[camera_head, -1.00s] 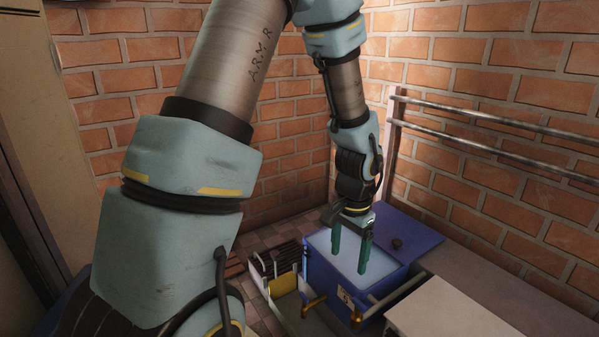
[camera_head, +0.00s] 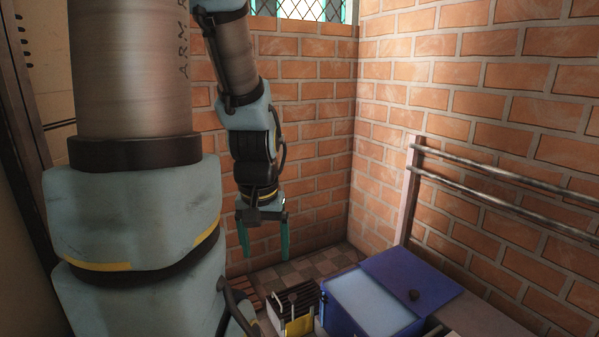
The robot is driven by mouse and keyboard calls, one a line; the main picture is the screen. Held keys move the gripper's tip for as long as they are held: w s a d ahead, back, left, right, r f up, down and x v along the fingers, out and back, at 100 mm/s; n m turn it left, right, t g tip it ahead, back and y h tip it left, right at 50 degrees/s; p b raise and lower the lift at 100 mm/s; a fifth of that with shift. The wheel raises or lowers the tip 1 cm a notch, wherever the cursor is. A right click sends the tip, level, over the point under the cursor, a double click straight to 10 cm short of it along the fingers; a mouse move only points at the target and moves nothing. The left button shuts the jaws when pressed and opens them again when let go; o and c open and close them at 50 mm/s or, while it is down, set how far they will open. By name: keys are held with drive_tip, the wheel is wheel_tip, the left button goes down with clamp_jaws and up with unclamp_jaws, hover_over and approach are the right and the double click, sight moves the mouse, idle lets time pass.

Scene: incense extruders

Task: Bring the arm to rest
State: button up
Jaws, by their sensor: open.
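My gripper (camera_head: 264,238) hangs from my arm left of centre, its two green fingers pointing down and spread apart. It is open, with nothing between the fingers. It is up in the air in front of the brick wall, to the left of and above the blue box, and touches nothing that I can see. My arm reaches up out of the top of the view and comes back down to the gripper.
A blue box (camera_head: 338,318) with a pale inside and its blue lid (camera_head: 412,279) open stands at the lower right. A small slatted crate (camera_head: 297,298) stands left of it. Metal rails (camera_head: 500,205) run along the right brick wall (camera_head: 480,130). The tiled floor behind is clear.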

wheel_tip(320, 180, up, 27)
drive_tip(key=p, duration=2.4)
drive_tip(key=shift+p, duration=0.4)
